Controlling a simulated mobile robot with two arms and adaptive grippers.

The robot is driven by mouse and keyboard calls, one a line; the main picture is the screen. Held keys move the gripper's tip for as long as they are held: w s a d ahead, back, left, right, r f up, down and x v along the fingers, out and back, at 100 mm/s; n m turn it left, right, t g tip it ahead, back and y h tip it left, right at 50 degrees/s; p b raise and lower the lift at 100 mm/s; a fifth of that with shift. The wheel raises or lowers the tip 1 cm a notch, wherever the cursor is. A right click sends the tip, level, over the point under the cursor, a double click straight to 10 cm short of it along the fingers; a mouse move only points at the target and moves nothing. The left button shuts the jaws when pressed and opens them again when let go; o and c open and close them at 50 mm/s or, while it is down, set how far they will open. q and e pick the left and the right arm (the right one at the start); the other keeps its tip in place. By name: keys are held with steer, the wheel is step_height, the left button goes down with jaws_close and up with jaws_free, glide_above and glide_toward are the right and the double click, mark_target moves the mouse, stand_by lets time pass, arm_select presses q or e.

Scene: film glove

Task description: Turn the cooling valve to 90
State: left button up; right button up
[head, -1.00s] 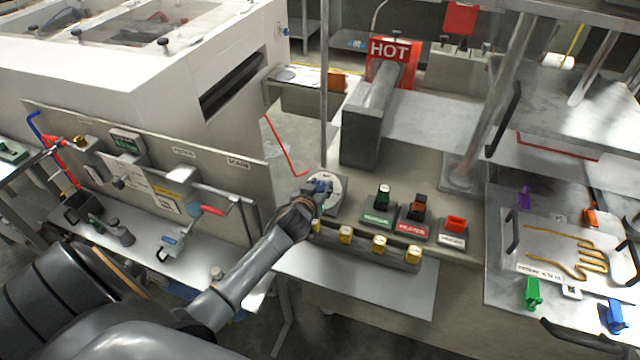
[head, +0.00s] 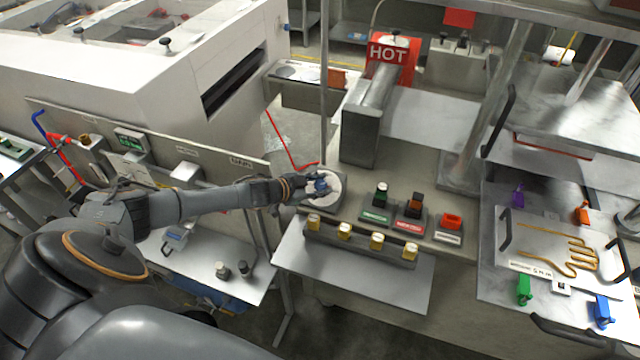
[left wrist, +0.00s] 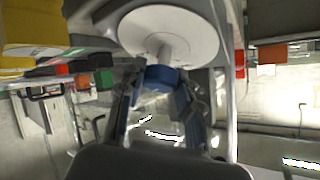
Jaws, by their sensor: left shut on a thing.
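The cooling valve shows as a round white dial plate (head: 334,194) with a blue knob (head: 321,185) on the bench, left of the labelled switches. My left gripper (head: 312,187) is shut on the knob. In the left wrist view, the white disc (left wrist: 190,32) fills the top and the blue knob (left wrist: 160,76) sits between the two fingers (left wrist: 160,105). The markings on the dial are too small or hidden to read. My right gripper is not in view.
A plate with a wire hand form (head: 560,245) lies at right.

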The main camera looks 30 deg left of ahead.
mark_target(320, 183)
arm_select(q)
steer(key=shift+w+a+r+m+g+h+p, duration=0.1)
steer(key=shift+m+g+h+p, duration=0.4)
steer(key=shift+m, duration=0.9)
steer(key=shift+m+g+h, duration=0.3)
steer(key=o, duration=1.2)
step_height(320, 183, up, 10)
steer(key=shift+f, duration=0.1)
